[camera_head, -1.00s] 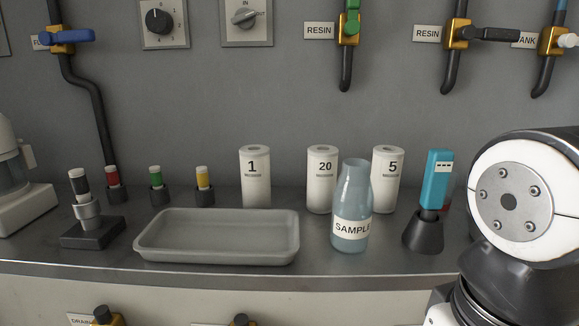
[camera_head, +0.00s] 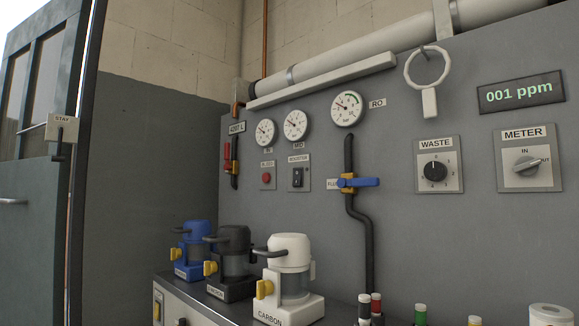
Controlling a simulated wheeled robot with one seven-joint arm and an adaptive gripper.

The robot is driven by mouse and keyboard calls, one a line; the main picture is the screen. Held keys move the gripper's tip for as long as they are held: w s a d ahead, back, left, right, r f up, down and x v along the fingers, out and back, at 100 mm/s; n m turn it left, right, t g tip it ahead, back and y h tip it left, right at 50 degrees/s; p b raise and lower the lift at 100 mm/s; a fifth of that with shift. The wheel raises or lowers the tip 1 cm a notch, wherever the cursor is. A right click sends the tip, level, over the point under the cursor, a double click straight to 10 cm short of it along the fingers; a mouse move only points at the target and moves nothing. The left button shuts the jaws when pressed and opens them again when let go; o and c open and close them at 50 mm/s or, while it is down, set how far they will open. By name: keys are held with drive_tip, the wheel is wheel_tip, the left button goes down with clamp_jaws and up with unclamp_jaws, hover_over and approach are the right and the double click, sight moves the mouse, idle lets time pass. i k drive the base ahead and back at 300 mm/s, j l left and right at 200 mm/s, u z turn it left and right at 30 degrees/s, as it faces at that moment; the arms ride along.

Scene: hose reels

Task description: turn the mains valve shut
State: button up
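No label that I can read says mains. On the far left of the wall panel, a valve with a red handle (camera_head: 227,154) sits on a dark vertical pipe (camera_head: 235,180). Its handle stands upright, alongside the pipe. A small label (camera_head: 237,127) above it is too small to read surely. Another valve, with a blue handle (camera_head: 364,182) on a brass body, is on the dark pipe in the middle. Its handle lies level, across the pipe. My gripper is not in view.
Blue, black and white filter housings (camera_head: 290,268) stand on the counter below the valves. Gauges (camera_head: 348,108), a WASTE dial (camera_head: 436,171) and a METER dial (camera_head: 527,166) are on the panel. A door (camera_head: 35,190) is at the far left.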

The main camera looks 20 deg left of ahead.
sight(227, 166)
drive_tip(key=u, duration=1)
